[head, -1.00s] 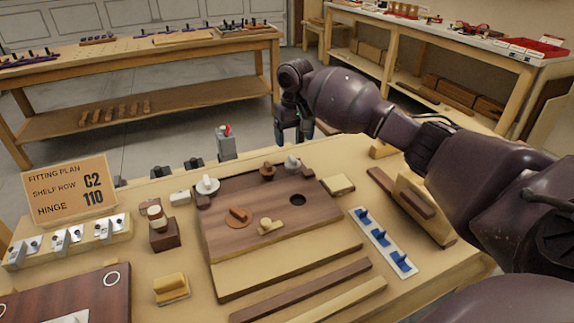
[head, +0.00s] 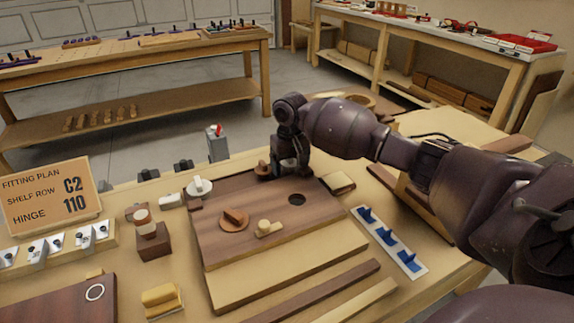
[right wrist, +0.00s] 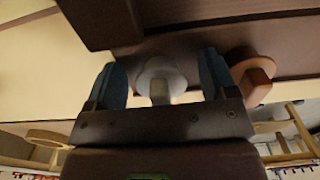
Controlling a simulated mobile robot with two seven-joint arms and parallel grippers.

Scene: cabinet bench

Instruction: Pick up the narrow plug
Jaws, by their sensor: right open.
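My right gripper (head: 290,170) is low at the back edge of the dark wooden board (head: 290,235). It is open. In the right wrist view a pale grey plug with an upright grip (right wrist: 160,82) is between the two blue fingers, with gaps on both sides. The gripper hides this plug in the head view. A brown plug (head: 263,170) stands just left of the gripper; a brown plug also shows beside the right finger in the right wrist view (right wrist: 253,78). A round brown plug (head: 234,219) and a cream plug (head: 268,228) sit on the board. Which is narrowest is unclear.
The board has a dark round hole (head: 297,199). A white round knob piece (head: 199,187) is at its left back corner. A white strip with blue clips (head: 389,239) lies to the right. A jar on a brown block (head: 153,240) stands left.

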